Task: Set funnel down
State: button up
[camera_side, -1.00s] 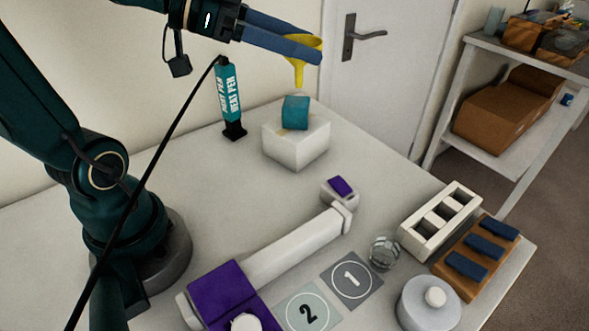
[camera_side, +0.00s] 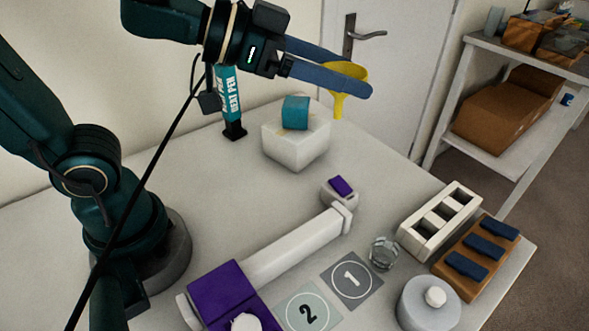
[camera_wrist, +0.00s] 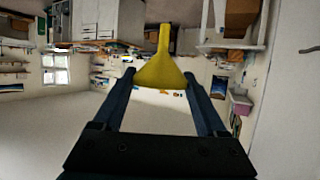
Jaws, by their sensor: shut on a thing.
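A yellow funnel (camera_side: 338,103) is held between the blue fingers of my gripper (camera_side: 358,80), spout down, in the air above the table and to the right of the white block. In the wrist view the funnel (camera_wrist: 162,66) sits between the two fingertips of my gripper (camera_wrist: 160,76), its spout pointing up in the picture. My gripper is shut on the funnel. The near finger hides part of the funnel's cone in the side view.
A white block (camera_side: 296,147) carries a teal cube (camera_side: 295,113). A heat pen (camera_side: 232,105) stands behind it. Toward the front are a purple-and-white device (camera_side: 297,246), numbered squares (camera_side: 352,280), a glass (camera_side: 383,254), a white rack (camera_side: 440,220), a wooden tray (camera_side: 503,262) and a grey lidded pot (camera_side: 428,305).

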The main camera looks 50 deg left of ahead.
jog(key=shift+s+d+f, duration=0.15)
jog(key=shift+d+f, duration=0.15)
jog(key=shift+d, duration=0.5)
jog(key=shift+d+f, duration=0.15)
jog(key=shift+d, duration=0.05)
jog(key=shift+d+f, duration=0.1)
jog(key=shift+d, duration=0.1)
jog(key=shift+a+f+n+y, duration=0.1)
jog(key=shift+n+y, duration=0.3)
jog(key=shift+s, duration=0.1)
